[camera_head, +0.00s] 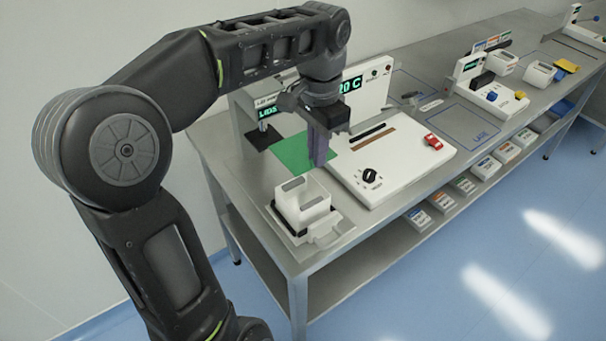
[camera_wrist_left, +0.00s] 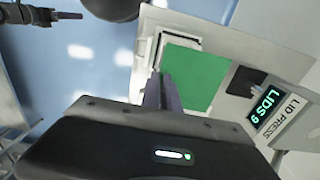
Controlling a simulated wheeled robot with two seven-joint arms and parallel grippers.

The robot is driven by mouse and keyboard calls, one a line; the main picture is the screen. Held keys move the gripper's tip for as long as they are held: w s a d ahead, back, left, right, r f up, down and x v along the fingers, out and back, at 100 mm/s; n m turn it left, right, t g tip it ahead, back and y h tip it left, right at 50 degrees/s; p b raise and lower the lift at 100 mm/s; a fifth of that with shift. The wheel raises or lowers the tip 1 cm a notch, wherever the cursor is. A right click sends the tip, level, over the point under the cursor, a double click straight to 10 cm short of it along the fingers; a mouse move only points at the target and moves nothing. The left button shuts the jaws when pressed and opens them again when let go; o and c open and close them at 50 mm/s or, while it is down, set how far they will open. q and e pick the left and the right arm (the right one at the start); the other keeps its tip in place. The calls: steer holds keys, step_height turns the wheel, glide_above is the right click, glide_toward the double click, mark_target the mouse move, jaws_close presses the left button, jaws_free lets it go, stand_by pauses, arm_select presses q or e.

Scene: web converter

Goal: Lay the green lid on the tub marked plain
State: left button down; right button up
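The green lid (camera_head: 290,152) is a flat square; it also shows in the left wrist view (camera_wrist_left: 196,76). My left gripper (camera_head: 319,160) points down, its fingers (camera_wrist_left: 161,80) close together at the lid's edge and apparently shut on it. The lid looks level; its exact height is hard to tell. A white open tub (camera_head: 303,208) with grey patches stands in front of the lid, in a tray at the bench's near corner. In the left wrist view the lid partly covers the tub (camera_wrist_left: 182,41). I cannot read any plain marking. My right gripper (camera_wrist_left: 70,15) appears small in the left wrist view.
The lid press (camera_wrist_left: 295,115), with a lit display and black pad (camera_wrist_left: 243,80), is behind the lid. A white console (camera_head: 385,165) with a black knob and red switch is to the right. More tubs (camera_head: 503,64) stand farther along the bench. A lower shelf holds several boxes (camera_head: 418,218).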

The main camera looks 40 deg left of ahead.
arm_select(q)
steer(key=shift+w+a, duration=0.1)
steer(key=shift+w, duration=0.1)
step_height(320, 180, down, 6)
steer(key=b, duration=0.3)
steer(key=shift+s+d+b, duration=0.2)
steer(key=shift+s+b, duration=0.1)
steer(key=shift+b, duration=0.1)
steer(key=shift+f, duration=1.95)
steer(key=shift+f, duration=0.6)
